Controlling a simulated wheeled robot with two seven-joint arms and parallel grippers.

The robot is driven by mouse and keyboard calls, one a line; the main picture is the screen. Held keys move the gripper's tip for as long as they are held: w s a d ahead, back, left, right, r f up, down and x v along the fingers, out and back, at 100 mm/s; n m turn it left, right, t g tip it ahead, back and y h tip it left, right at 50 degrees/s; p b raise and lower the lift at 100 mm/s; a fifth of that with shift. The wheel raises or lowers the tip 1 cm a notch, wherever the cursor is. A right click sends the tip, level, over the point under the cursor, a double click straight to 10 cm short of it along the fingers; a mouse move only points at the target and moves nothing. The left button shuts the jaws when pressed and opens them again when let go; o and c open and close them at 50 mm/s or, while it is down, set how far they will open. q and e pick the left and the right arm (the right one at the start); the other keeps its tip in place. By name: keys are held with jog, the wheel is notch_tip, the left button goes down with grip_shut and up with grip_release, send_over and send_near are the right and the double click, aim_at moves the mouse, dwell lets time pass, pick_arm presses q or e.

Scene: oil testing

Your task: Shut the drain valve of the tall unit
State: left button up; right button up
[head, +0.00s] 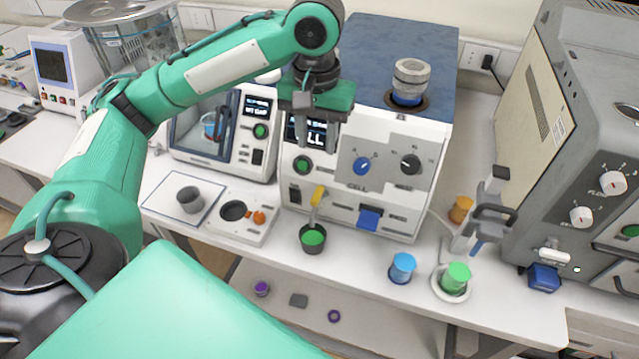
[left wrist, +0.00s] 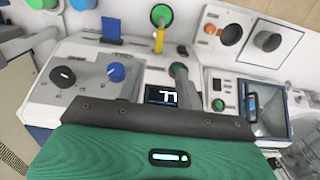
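The tall unit (head: 420,215) is a white box with a blue top, two knobs and a small display. Its drain valve has a yellow lever (head: 318,194) low on the left of its front, above a dark cup (head: 313,238) with green contents. The yellow lever also shows in the left wrist view (left wrist: 159,40), with the green cup beyond it. My left gripper (head: 316,138) hangs in front of the display, above the lever and apart from it. Its two grey fingers look spread and empty. My right gripper is not in view.
A smaller white unit (head: 260,165) stands left of the tall unit. A grey cup (head: 190,200) and a white plate with a dark round well (head: 250,222) lie in front of it. Blue (head: 402,268) and green (head: 456,277) containers stand near the front edge. A grey machine (head: 590,130) stands right.

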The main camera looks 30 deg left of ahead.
aim_at(317, 193)
pick_arm(q)
notch_tip(317, 193, down, 13)
jog(key=shift+f, duration=0.1)
dwell(0.4)
grip_shut()
